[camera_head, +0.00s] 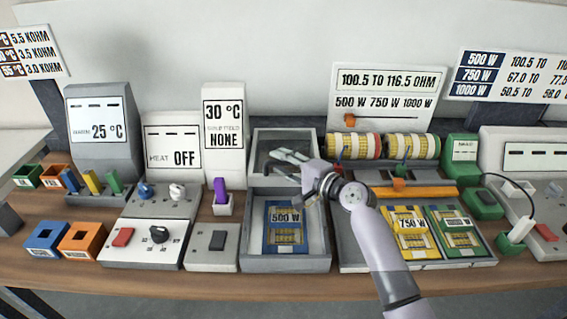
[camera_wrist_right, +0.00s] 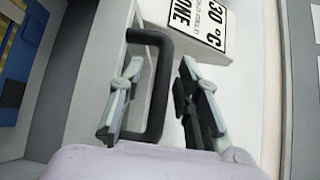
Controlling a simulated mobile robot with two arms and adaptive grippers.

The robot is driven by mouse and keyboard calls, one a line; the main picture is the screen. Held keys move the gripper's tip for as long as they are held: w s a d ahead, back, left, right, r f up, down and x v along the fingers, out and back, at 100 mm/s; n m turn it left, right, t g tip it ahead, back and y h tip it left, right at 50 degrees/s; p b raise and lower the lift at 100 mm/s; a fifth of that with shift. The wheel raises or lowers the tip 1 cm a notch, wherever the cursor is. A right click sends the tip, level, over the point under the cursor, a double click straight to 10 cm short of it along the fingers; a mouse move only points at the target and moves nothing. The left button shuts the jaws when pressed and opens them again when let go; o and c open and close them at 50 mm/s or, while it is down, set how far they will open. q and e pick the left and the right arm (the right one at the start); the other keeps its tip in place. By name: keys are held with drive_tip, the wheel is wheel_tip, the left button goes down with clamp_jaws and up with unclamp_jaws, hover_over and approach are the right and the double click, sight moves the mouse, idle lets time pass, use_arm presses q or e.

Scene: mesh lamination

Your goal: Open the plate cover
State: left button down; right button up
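A grey framed panel with a dark window (camera_head: 262,140), which looks like the plate cover, is behind the grey tray (camera_head: 322,250) in the head view. I cannot tell its exact tilt. The blue 500 W plate (camera_head: 285,228) lies uncovered in the tray; it shows partly at the left of the right wrist view (camera_wrist_right: 22,45). My right gripper (camera_head: 291,156) is over the panel and hides part of it. In the wrist view its two fingers (camera_wrist_right: 161,108) are apart, with one side of a black handle (camera_wrist_right: 158,88) between them. I cannot tell whether they touch it. My left gripper is not in view.
A display reading 30 °C (camera_head: 224,115) stands just left of the panel, with a purple-topped block (camera_head: 221,197) below. Right of the tray are yellow 750 W (camera_head: 411,226) and green plates (camera_head: 459,228). Drums (camera_head: 358,147) stand behind. The table is crowded.

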drive_tip(key=shift+s+d, duration=0.1)
drive_tip(key=v, duration=1.1)
drive_tip(key=shift+s+d+r, duration=0.15)
drive_tip(key=shift+s+d, duration=0.1)
drive_tip(key=shift+d, duration=0.05)
